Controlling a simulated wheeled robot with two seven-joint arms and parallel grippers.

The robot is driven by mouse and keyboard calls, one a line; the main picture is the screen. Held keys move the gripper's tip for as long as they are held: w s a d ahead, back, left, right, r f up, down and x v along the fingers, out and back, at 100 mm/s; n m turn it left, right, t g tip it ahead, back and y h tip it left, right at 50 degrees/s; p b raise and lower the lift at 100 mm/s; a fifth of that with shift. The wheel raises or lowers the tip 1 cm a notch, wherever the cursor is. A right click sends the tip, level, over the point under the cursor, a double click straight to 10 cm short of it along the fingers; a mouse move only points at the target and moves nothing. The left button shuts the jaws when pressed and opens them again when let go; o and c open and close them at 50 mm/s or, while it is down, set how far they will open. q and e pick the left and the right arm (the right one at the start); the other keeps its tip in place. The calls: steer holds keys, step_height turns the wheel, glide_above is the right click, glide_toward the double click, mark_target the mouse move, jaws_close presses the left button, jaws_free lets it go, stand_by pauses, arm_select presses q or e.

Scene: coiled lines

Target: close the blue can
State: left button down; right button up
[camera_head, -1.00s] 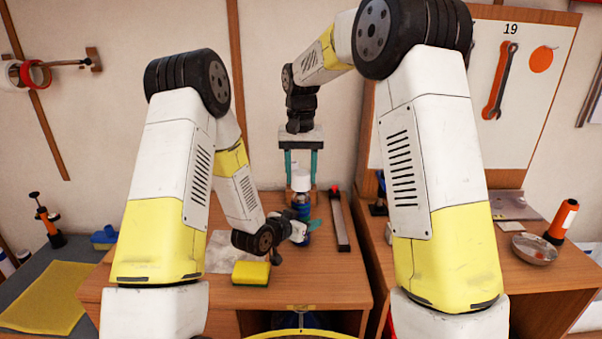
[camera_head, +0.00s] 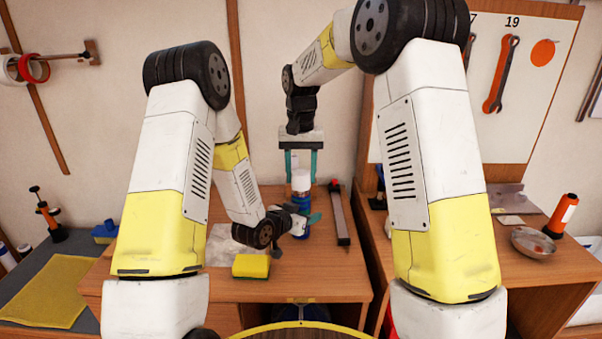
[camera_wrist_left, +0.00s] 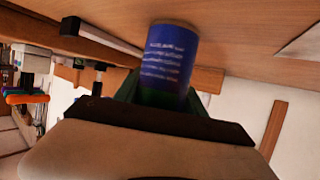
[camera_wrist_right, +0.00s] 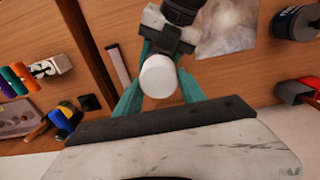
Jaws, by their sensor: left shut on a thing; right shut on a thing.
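My right gripper (camera_head: 301,172) points straight down and is shut on the cap. The can's rim is hidden, so I cannot tell whether the cap touches it.
A yellow sponge (camera_head: 251,266) lies at the desk's front, left of the can. A long dark-and-silver tool with a red end (camera_head: 340,212) lies to the right.

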steer(key=shift+f, duration=0.6)
steer(key=o, duration=1.4)
steer(key=shift+c, duration=0.2)
step_height(320, 180, up, 12)
arm_select(q)
steer(key=c, duration=0.6)
jaws_free()
